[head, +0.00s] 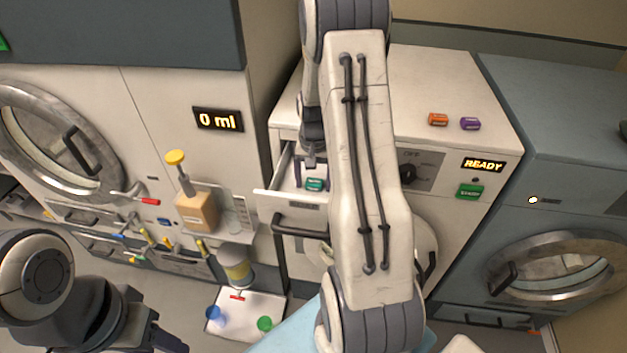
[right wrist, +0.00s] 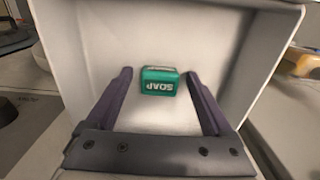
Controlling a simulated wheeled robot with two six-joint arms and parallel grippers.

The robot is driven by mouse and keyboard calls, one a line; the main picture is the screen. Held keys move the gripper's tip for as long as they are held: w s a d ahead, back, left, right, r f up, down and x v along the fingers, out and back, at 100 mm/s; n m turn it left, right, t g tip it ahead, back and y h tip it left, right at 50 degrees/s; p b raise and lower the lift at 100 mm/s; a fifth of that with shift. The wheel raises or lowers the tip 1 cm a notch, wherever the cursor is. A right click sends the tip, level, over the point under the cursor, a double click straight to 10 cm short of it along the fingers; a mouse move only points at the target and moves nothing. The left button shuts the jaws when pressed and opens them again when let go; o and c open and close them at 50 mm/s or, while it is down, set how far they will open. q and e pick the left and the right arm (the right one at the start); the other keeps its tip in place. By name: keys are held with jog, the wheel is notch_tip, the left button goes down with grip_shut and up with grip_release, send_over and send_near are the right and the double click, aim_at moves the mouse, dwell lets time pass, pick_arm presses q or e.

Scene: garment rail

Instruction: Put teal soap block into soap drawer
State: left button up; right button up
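The teal soap block (head: 315,184), marked SOAP, lies inside the open soap drawer (head: 288,200) of the white washer. In the right wrist view the block (right wrist: 160,82) rests on the drawer floor (right wrist: 110,40), apart from the drawer's walls. My right gripper (head: 311,172) reaches down into the drawer. Its two purple fingers are spread wide on either side of the block, with a gap on both sides, and hold nothing. My left gripper (head: 168,336) is partly in view at the bottom left, away from the drawer; its fingertips are not clear.
An orange block (head: 438,119) and a purple block (head: 470,123) sit on the washer top (head: 440,75). The washer display (head: 483,164) reads READY above a green button (head: 470,191). At left a dispenser display (head: 218,119) reads 0 ml. My right arm hides part of the washer front.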

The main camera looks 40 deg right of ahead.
aim_at(314, 183)
jog(key=shift+r, duration=0.2)
notch_tip(314, 183, up, 12)
jog(key=b, duration=0.2)
jog(key=s+a+r+n, duration=0.15)
jog(key=a+n, duration=0.25)
jog(key=a, duration=0.7)
jog(key=s+a+n, duration=0.2)
jog(key=a+n, duration=0.1)
jog(key=a, duration=0.7)
jog(key=s+a+f+n, duration=0.1)
jog(key=s+a+n, duration=0.4)
jog(key=s, duration=0.4)
jog(key=s+a+f+n+y, duration=0.1)
jog(key=s+a+n, duration=0.4)
jog(key=s+a, duration=0.3)
jog(key=shift+s, duration=0.35)
jog(key=shift+f, duration=0.1)
